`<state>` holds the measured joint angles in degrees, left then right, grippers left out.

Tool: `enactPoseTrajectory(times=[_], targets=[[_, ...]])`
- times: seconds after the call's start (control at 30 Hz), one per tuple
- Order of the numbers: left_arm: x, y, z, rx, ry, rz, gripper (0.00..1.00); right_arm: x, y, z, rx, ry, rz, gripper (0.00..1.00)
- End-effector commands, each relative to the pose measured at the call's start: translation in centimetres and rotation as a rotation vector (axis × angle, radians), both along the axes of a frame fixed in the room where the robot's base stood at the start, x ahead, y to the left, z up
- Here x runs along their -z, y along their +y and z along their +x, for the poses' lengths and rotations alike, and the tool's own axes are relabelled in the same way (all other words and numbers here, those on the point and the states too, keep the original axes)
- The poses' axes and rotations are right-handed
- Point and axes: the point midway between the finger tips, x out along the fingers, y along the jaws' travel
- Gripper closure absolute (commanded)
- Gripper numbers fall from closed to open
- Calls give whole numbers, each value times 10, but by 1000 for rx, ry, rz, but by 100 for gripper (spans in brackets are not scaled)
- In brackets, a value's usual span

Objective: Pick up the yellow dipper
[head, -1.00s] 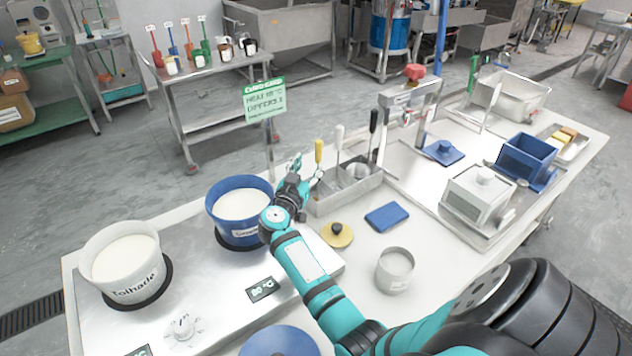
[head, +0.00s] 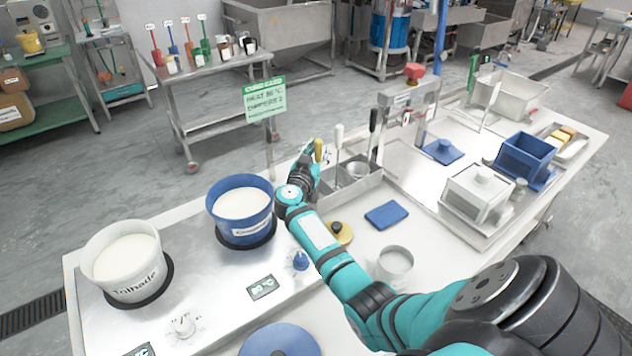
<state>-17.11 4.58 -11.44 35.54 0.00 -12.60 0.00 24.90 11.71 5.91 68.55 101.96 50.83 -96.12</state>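The yellow dipper (head: 318,150) stands upright in a steel holder (head: 350,187) near the far edge of the table; only its yellow handle shows clearly. My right gripper (head: 312,153) is at the yellow handle, its fingers overlapping it in the head view. The fingers are small and partly hidden by the wrist, so I cannot tell whether they are closed on the handle. A white-handled dipper (head: 339,148) and a black-handled one (head: 373,130) stand to the right in the same holder. My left gripper is not in view.
A blue pot (head: 238,228) and a white pot (head: 127,290) of white liquid stand left of my arm. A green sign (head: 264,99) stands behind the table edge.

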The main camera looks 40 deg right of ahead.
Motion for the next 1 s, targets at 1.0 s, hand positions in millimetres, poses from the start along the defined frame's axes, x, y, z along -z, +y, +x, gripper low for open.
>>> enactPoseTrajectory(times=[1.0], targets=[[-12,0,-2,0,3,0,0,-63,1,0,0,-6,1,100]])
